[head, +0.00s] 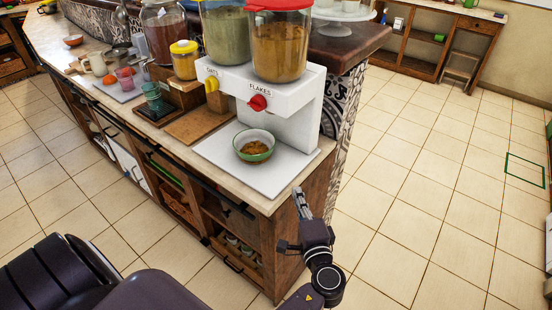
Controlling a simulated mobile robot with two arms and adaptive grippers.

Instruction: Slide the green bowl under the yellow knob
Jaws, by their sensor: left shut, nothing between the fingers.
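The green bowl (244,157) stands upright on the dispenser's white base plate and holds brown flakes. It sits below the red knob (257,103), to the right of the yellow knob (212,84). The yellow knob is on the left of the white dispenser front (235,86), under the "OATS" label. The red knob is under "FLAKES". My left gripper (297,191) is shut and empty, off the counter's right front corner and apart from the bowl. My right gripper is not in view.
The white base plate (212,150) has bare room left of the bowl. A wooden board (200,124) lies further left. The counter's front edge and right end lie between my gripper and the bowl.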

